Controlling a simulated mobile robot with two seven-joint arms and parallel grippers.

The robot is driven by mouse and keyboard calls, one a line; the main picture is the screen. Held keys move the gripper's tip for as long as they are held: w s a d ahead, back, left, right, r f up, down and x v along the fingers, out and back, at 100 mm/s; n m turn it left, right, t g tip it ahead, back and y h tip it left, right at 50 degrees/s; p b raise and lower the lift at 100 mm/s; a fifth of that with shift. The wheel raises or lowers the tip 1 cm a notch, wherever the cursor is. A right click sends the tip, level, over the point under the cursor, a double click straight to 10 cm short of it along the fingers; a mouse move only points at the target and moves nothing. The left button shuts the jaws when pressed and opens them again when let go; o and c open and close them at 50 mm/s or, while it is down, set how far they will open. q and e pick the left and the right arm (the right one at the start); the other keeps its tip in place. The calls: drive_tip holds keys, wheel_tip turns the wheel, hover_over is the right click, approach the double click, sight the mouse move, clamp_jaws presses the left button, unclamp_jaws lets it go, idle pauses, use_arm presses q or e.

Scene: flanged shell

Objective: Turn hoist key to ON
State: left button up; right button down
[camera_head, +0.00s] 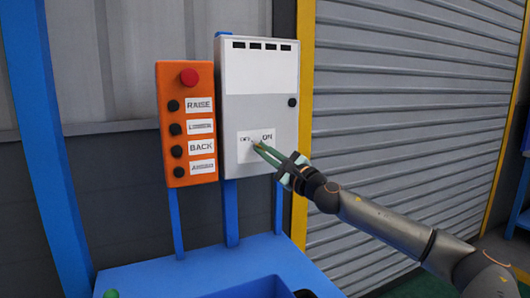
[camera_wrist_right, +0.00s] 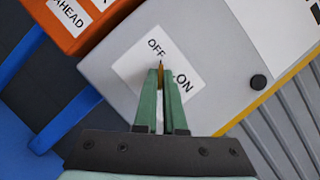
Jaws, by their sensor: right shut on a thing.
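The hoist key (camera_wrist_right: 160,66) shows in the right wrist view as a thin brownish piece between the fingertips, at the white OFF/ON label (camera_wrist_right: 188,76). In the head view the label (camera_head: 243,150) is low on the grey control box (camera_head: 231,108), and the fingers cover the key there. My right gripper (camera_head: 257,146) reaches in from the right and is shut on the key; its green fingers (camera_wrist_right: 160,76) lie between the words OFF and ON. Which word the key points to is hard to tell. My left gripper is not in view.
An orange button panel (camera_head: 187,140) with a red button (camera_head: 189,77) and several black buttons stands left of the box. A yellow post (camera_head: 303,110) and a grey roller shutter (camera_head: 400,90) are to the right. A blue table (camera_head: 160,275) lies below.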

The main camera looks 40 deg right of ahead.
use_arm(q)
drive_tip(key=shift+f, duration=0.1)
use_arm(e)
drive_tip(key=shift+m, duration=0.4)
use_arm(q)
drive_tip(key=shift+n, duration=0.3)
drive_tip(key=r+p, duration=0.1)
drive_tip(key=p, duration=0.1)
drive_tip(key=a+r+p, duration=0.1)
drive_tip(key=p, duration=0.1)
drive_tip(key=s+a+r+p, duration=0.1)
drive_tip(key=p, duration=0.1)
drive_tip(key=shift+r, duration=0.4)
use_arm(e)
drive_tip(key=m+g+h, duration=0.1)
drive_tip(key=m+h, duration=0.2)
drive_tip(key=m, duration=0.5)
drive_tip(key=m+g+h, duration=0.1)
drive_tip(key=m+h, duration=0.3)
drive_tip(key=m, duration=0.4)
drive_tip(key=a+m+g+h, duration=0.1)
drive_tip(key=m+h, duration=0.3)
drive_tip(key=m, duration=0.4)
drive_tip(key=shift+w, duration=0.15)
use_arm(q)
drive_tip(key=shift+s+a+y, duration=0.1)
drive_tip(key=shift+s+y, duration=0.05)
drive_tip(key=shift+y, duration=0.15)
use_arm(e)
drive_tip(key=shift+m+g, duration=0.3)
